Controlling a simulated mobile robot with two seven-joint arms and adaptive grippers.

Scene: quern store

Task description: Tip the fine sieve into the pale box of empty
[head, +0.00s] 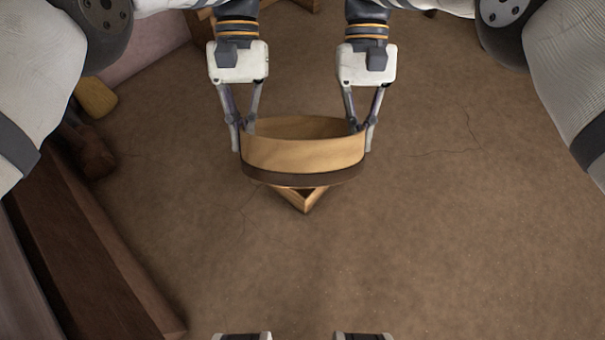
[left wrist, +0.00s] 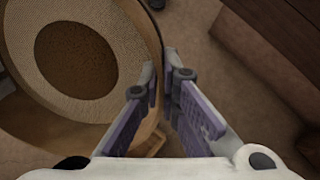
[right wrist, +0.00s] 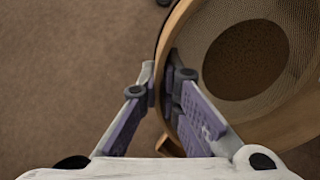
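The fine sieve (head: 303,155) is a round, pale wooden hoop with a darker lower band. It hangs in the air in front of me, close to level. The left wrist view shows its mesh floor (left wrist: 108,28) with a round patch of brown material (left wrist: 75,60) on it. My left gripper (head: 243,133) is shut on the hoop's left wall, one finger inside and one outside. My right gripper (head: 361,133) is shut the same way on the right wall. A wooden box (head: 306,203) is below the sieve; only one corner shows, and the sieve hides the rest.
A long dark wooden beam or bench (head: 85,260) runs along the left. A brown object (head: 92,155) and a yellowish one (head: 96,97) lie by the left wall. The cracked earthen floor (head: 450,230) is clear on the right and in the foreground.

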